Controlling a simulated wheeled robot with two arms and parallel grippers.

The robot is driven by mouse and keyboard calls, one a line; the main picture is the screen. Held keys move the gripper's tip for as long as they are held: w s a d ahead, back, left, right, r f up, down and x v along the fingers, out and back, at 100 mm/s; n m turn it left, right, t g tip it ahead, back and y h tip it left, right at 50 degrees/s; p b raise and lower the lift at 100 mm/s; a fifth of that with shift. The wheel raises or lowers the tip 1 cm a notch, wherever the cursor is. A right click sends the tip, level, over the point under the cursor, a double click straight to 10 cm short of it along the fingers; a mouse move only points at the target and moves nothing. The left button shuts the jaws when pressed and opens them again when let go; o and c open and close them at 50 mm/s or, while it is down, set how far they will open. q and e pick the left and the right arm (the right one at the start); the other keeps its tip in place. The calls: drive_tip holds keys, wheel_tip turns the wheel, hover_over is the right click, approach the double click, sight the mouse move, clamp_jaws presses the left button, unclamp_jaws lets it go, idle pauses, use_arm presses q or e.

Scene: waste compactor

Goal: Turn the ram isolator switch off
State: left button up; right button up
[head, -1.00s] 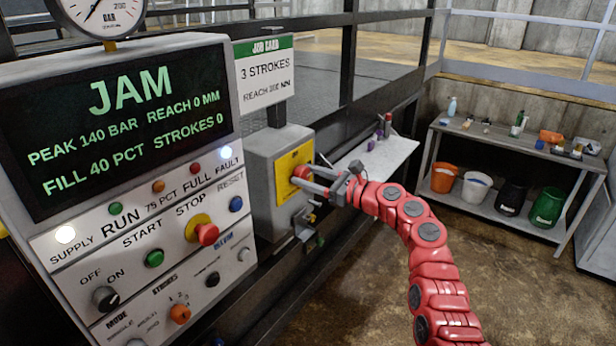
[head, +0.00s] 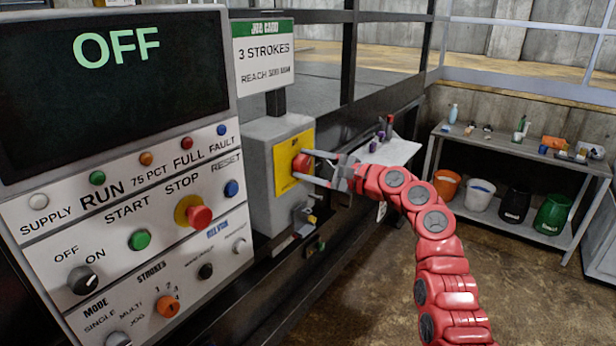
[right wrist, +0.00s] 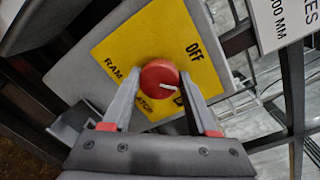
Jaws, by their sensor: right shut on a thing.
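The ram isolator switch is a round red knob (head: 302,163) on a yellow plate (head: 283,176), fixed to a grey box (head: 262,205). My right gripper (head: 303,170) is shut on the knob, one finger on each side. In the right wrist view the red knob (right wrist: 160,76) sits between the fingertips, with a short white mark pointing roughly right. The word OFF is on the yellow plate (right wrist: 150,38) at the knob's upper right. Lettering beside the fingers is partly hidden. The panel display (head: 115,90) reads OFF. My left gripper is not in view.
The control panel's buttons, including a red stop button (head: 200,216), are left of the box. A job card (head: 264,65) stands above it. Behind my arm is a small white shelf (head: 400,150). A bench (head: 500,147) with buckets stands at the right.

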drive_tip(key=n+b, duration=0.5)
drive_tip(key=shift+f+h, duration=0.25)
drive_tip(key=shift+h, duration=0.05)
drive_tip(key=shift+a+r+n+t+b, duration=0.1)
drive_tip(key=shift+n+t+b, duration=0.2)
drive_tip(key=shift+n+b, duration=1.45)
drive_tip(key=shift+s+n, duration=0.1)
drive_tip(key=shift+n, duration=0.15)
drive_tip(key=o, duration=1.4)
drive_tip(key=shift+r, duration=0.1)
